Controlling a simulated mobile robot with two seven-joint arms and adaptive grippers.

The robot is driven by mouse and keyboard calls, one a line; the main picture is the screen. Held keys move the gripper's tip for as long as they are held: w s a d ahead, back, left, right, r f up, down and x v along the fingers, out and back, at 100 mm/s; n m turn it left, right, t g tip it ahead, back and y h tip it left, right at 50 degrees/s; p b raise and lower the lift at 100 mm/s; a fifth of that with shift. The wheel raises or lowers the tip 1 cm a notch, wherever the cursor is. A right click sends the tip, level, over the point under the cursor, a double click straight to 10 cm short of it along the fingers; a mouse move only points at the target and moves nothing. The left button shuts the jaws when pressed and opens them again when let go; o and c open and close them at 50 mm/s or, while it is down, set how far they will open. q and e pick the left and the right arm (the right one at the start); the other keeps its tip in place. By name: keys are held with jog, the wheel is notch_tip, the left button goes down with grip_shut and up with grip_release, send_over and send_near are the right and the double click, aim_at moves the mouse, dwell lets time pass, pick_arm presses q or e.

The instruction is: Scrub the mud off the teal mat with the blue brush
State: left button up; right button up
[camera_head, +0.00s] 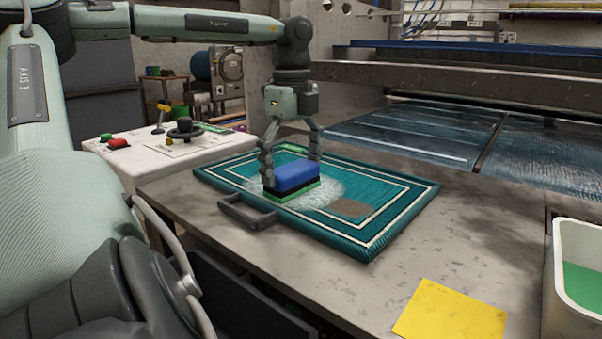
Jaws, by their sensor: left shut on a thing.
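The teal mat (398,212) with pale border lines lies flat on the grey table. A brown mud patch (349,208) shows on its right middle part. Whitish foam (325,190) spreads over the mat around the brush. My left gripper (291,171) reaches down from above and is shut on the blue brush (297,176). The brush has a blue top, a dark band and a green lower edge, and it sits on the mat just left of the mud. The mat under the brush is hidden. My right gripper is not in view.
A yellow cloth (452,312) lies at the table's front. A white tub (579,235) with green contents stands at the right edge. A dark handle (247,212) sits by the mat's front left edge. A control panel (170,148) is at left.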

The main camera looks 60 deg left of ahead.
pick_arm(q)
jog(key=shift+s+a, duration=0.25)
jog(key=shift+a, duration=0.6)
jog(key=shift+s+a, duration=0.3)
jog(key=shift+a, duration=0.6)
jog(key=shift+s+a, duration=0.25)
jog(key=shift+a, duration=0.6)
jog(key=shift+w+d, duration=0.2)
jog(key=shift+d, duration=0.5)
jog(key=shift+w+d, duration=0.2)
jog(key=shift+d, duration=0.45)
jog(key=shift+w+d, duration=0.2)
jog(key=shift+d, duration=0.5)
jog(key=shift+w+d+f+b, duration=0.1)
jog(key=shift+w+d+b, duration=0.15)
jog(key=shift+d, duration=0.8)
jog(key=shift+w+d+f+b, duration=0.1)
jog(key=shift+w+d+b, duration=0.1)
jog(key=shift+d, duration=0.8)
notch_tip(320, 180, up, 5)
jog(key=p, duration=0.3)
jog(key=shift+w+a+f, duration=0.1)
jog(key=shift+f, duration=0.05)
